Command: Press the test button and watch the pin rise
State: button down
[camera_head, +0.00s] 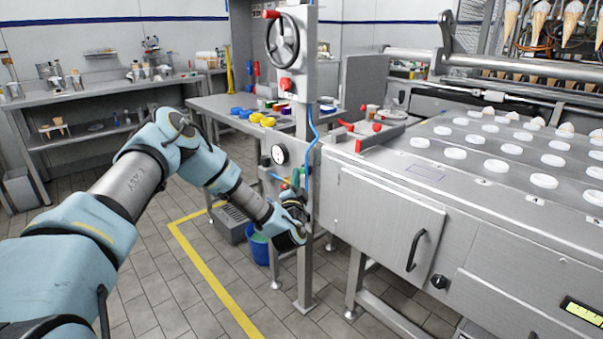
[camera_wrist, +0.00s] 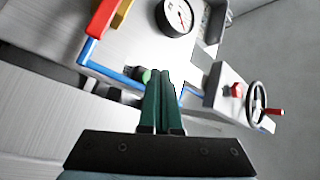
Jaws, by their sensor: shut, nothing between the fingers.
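My gripper (camera_wrist: 163,76) is shut, its two dark green fingers together with nothing between them. In the head view my gripper (camera_head: 296,180) is at the steel post, below the round gauge. A round green button (camera_wrist: 145,75) shows on the panel just beside the fingertips in the wrist view, partly covered by them; I cannot tell whether they touch it. A red button (camera_head: 286,84) sits higher on the post's head, also seen in the wrist view (camera_wrist: 237,90). Neither button has a readable label. I cannot make out the pin in either view.
The white-faced gauge (camera_head: 279,154) and a handwheel (camera_head: 285,42) are on the post. A blue hose (camera_head: 314,128) runs down it. The steel machine (camera_head: 390,220) stands close on the right, a blue bucket (camera_head: 259,250) below. The floor at the left is open.

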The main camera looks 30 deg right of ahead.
jog(key=shift+d, duration=0.5)
dwell(1.4)
jog(key=shift+a, duration=0.15)
dwell(0.6)
jog(key=shift+s+a, duration=0.1)
jog(key=shift+a, duration=0.65)
jog(key=shift+a, duration=0.1)
jog(key=shift+s+a+p, duration=0.25)
jog(key=shift+a+p, duration=0.15)
jog(key=shift+a, duration=0.8)
jog(key=shift+s+a+p, duration=0.25)
jog(key=shift+a+p, duration=0.15)
jog(key=shift+a, duration=0.8)
